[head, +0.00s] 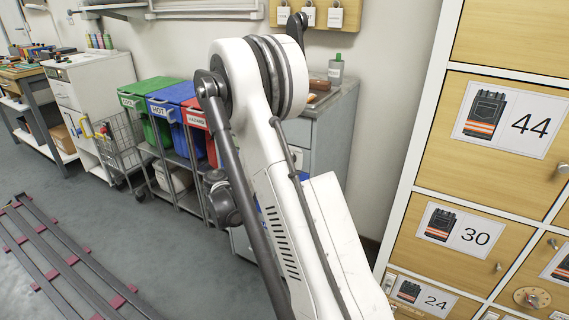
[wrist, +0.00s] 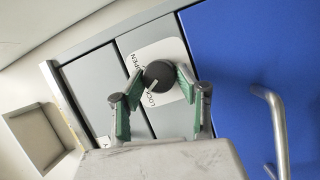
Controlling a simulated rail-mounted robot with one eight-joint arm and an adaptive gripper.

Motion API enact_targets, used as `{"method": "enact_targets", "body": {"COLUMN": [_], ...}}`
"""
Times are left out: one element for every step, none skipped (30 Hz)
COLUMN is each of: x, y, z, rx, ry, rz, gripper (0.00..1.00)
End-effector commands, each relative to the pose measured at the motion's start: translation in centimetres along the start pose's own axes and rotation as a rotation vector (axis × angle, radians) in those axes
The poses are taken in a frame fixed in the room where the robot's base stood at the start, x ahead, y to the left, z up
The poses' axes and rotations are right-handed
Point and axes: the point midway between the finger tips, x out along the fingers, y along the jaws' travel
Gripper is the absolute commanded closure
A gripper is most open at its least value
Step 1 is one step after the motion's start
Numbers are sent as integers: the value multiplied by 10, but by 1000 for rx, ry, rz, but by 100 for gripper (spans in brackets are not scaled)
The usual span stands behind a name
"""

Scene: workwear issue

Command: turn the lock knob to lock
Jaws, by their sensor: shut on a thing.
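The lock knob (wrist: 158,75) is round and dark, on a white plate (wrist: 166,52) marked OPEN and LOCK in the wrist view. The plate is on a grey panel beside a blue door. My gripper (wrist: 158,80) has its green-padded fingers shut on the knob, one on each side. A light pointer mark shows on the knob's lower left part, near the word LOCK; its exact setting is hard to tell. In the head view the knob and my gripper are hidden; only my white arm shows there.
A grey bar handle (wrist: 274,125) stands out from the blue door (wrist: 240,60) right of the knob. A pale square recess (wrist: 36,137) is at the left. In the head view, wooden lockers (head: 490,175) stand at the right and coloured bins (head: 152,98) at the left.

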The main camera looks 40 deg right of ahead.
Motion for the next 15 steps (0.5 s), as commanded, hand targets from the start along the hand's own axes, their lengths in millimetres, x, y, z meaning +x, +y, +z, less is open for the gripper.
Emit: {"method": "enact_targets", "body": {"x": [0, 0, 0, 0, 0, 0, 0, 0, 0, 0, 0, 0, 0, 0, 0], "y": [-1, -1, -1, -1, -1, -1, -1, -1, -1, -1, -2, -2, -2, -2, -2], "z": [0, 0, 0, 0, 0, 0, 0, 0, 0, 0, 0, 0, 0, 0, 0], "rx": [-29, -48, -70, -85, -100, -117, -130, -141, -154, -163, -171, -180, -185, -190, -196], "ry": [2, 3, 5, 6, 6, 7, 8, 9, 10, 11, 11, 12, 12, 12, 13], "rz": [12, 19, 29, 36, 41, 49, 54, 59, 64, 68, 71, 74, 77, 79, 81], "gripper": [95, 95, 95, 95, 95, 95, 95, 95, 95, 95, 95, 95, 95, 95, 95]}}
